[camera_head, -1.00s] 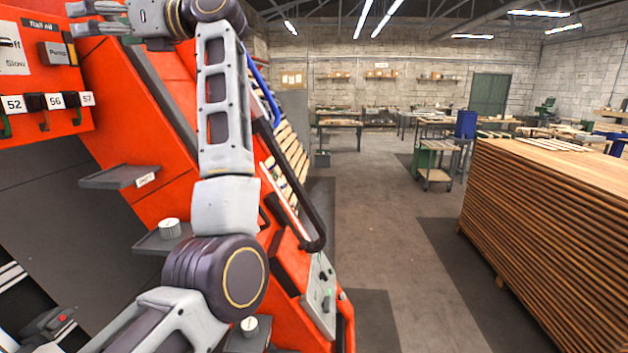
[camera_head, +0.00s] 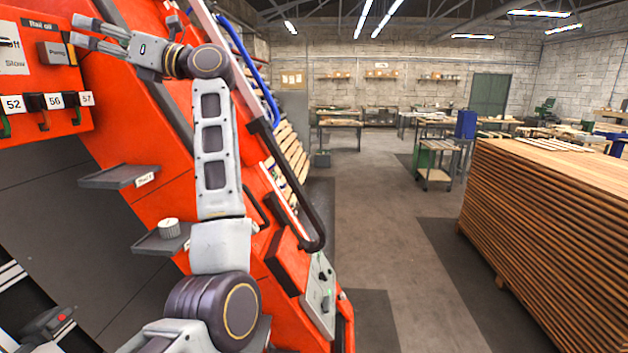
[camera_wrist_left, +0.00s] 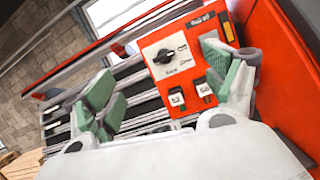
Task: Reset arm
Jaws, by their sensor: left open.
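My left gripper (camera_head: 82,33) is open and empty. It points left in the head view, in front of the upper part of the orange-red machine (camera_head: 150,100), close to its control panel (camera_head: 40,80). In the left wrist view, the two green-padded fingers of my left gripper (camera_wrist_left: 163,88) stand wide apart with nothing between them. Beyond them is the panel's white plate with a black rotary knob (camera_wrist_left: 167,57). My right gripper is not in view.
The panel carries numbered tags and hooks (camera_head: 48,102). Two small grey shelves (camera_head: 118,177) jut from the machine; the lower one holds a pale round part (camera_head: 168,228). A tall stack of wooden boards (camera_head: 540,220) stands right. The floor between (camera_head: 375,240) is clear.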

